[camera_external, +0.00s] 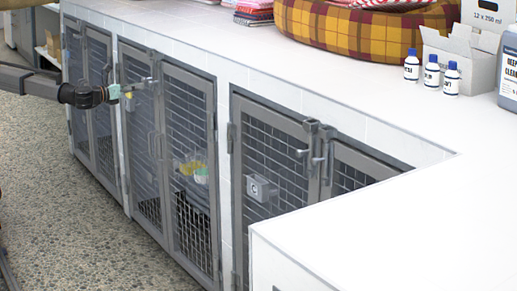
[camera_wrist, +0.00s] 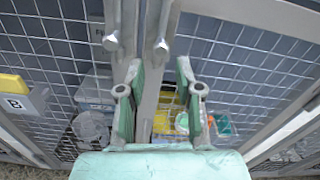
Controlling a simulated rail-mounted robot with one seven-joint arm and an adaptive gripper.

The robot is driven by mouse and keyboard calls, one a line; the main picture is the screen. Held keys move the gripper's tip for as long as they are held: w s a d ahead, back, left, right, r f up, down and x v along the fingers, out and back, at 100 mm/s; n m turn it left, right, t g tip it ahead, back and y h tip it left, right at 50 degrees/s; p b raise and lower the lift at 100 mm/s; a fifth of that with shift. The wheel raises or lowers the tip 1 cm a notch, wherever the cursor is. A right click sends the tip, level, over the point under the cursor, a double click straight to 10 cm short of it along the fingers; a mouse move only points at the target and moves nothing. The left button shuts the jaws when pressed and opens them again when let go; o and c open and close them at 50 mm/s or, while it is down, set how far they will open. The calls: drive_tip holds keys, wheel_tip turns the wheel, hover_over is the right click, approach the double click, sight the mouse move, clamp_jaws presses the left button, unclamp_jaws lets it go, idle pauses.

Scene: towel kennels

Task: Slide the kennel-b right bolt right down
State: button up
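Kennel B is the middle pair of grey mesh doors (camera_external: 188,155) in the external view. Its B tag (camera_wrist: 17,104) shows at the left of the wrist view. Two metal bolt handles with round ends hang at the meeting door edges in the wrist view, a left one (camera_wrist: 111,42) and a right one (camera_wrist: 161,45). My gripper (camera_wrist: 159,68) has its green fingers apart, with door-frame bars visible between them. The right bolt end appears just above the gap in the picture; I cannot tell whether a finger touches it. My gripper (camera_external: 127,91) is near the upper part of kennel B's doors.
Kennel C (camera_external: 262,187) is to the right, with its own latch (camera_external: 318,130). A white counter (camera_external: 215,42) runs above the kennels, holding a plaid pet bed (camera_external: 350,30) and several bottles. Yellow and green items show behind kennel B's mesh. The speckled floor is clear in front.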

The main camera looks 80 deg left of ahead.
drive_tip(key=shift+v, duration=2.1)
drive_tip(key=s+a+f+n+g+h+p, duration=0.15)
drive_tip(key=s+a+f+n+g, duration=0.55)
drive_tip(key=s+a+f+n, duration=0.7)
drive_tip(key=s+a+f+n+g+h+p, duration=0.15)
drive_tip(key=s+a+f+n+g, duration=0.5)
drive_tip(key=s+f, duration=1.25)
drive_tip(key=s+a+f+n+g+h+p, duration=0.1)
drive_tip(key=s+a+n+g+p, duration=0.1)
drive_tip(key=s, duration=1.1)
drive_tip(key=s+a+f+n+g+h+p, duration=0.2)
drive_tip(key=s+a, duration=0.5)
drive_tip(key=s, duration=0.6)
drive_tip(key=s+a+f+n+g+h+p, duration=0.1)
drive_tip(key=s+a+n+g, duration=0.3)
drive_tip(key=s, duration=0.9)
drive_tip(key=shift+s+a+f+g+h+p, duration=0.35)
drive_tip(key=shift+a+f+g+h+p, duration=0.1)
drive_tip(key=shift+a+g, duration=0.25)
